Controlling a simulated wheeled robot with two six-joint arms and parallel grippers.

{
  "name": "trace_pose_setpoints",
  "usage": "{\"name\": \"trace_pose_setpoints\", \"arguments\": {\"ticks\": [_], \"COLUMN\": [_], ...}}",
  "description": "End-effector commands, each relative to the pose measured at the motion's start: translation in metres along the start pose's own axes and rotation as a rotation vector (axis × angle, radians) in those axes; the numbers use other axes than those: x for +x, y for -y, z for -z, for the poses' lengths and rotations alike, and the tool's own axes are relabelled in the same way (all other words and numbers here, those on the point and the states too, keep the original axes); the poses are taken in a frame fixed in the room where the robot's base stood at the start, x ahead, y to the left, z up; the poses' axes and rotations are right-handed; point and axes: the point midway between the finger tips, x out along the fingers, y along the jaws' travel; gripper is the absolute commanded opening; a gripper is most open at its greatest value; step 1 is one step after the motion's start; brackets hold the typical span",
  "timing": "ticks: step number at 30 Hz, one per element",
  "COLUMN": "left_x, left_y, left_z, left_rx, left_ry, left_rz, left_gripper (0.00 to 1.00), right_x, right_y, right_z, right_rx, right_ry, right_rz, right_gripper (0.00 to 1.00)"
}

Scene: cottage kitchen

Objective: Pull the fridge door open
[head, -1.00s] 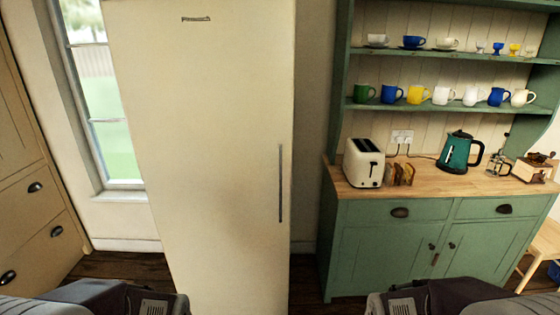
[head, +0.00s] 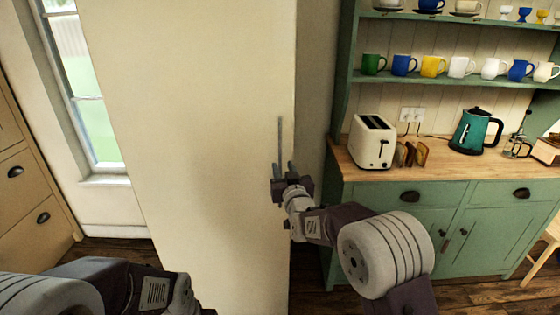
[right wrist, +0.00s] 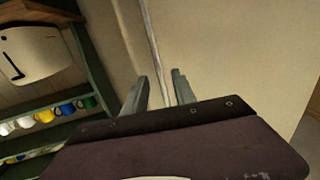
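The tall cream fridge door (head: 200,130) stands shut in the middle of the head view. Its slim grey vertical handle (head: 281,140) is near the door's right edge. My right gripper (head: 283,169) is open at the lower part of the handle, its fingers pointing to the door. In the right wrist view the handle (right wrist: 151,40) runs down between the two spread fingers (right wrist: 159,88), which do not visibly grip it. My left arm is low at the left of the head view; its fingertips are out of view.
A green dresser (head: 400,215) stands right of the fridge, with a toaster (head: 372,142), a teal kettle (head: 473,131) and mugs on it. A window (head: 93,90) and wooden drawers (head: 20,190) are at the left. Wooden floor shows between.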

Motion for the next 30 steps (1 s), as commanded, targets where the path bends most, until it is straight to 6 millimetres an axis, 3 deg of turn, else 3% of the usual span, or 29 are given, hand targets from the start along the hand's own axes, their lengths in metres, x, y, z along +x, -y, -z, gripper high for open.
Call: {"name": "trace_pose_setpoints", "arguments": {"ticks": [3,9,19,23,30], "left_x": [-0.008,-0.013,-0.013,-0.013,-0.013], "left_y": [0.000,0.000,0.000,0.000,0.000], "left_z": [0.001,0.001,0.001,0.001,0.001], "left_rx": [0.000,0.000,0.000,0.000,0.000], "left_ry": [0.000,0.000,0.000,0.000,0.000], "left_rz": [0.000,0.000,0.000,0.000,0.000], "left_gripper": [0.36,0.36,0.36,0.36,0.36], "right_x": [0.025,0.049,0.054,0.054,0.054], "right_y": [-0.001,-0.001,-0.001,-0.001,-0.001], "right_z": [0.002,0.000,-0.001,-0.001,0.000], "right_rx": [0.000,0.000,0.000,0.000,0.000], "right_ry": [0.001,0.001,0.002,0.002,0.002], "right_rz": [-0.001,-0.001,0.000,0.000,0.000], "right_gripper": [0.33,0.33,0.33,0.00,0.00]}}
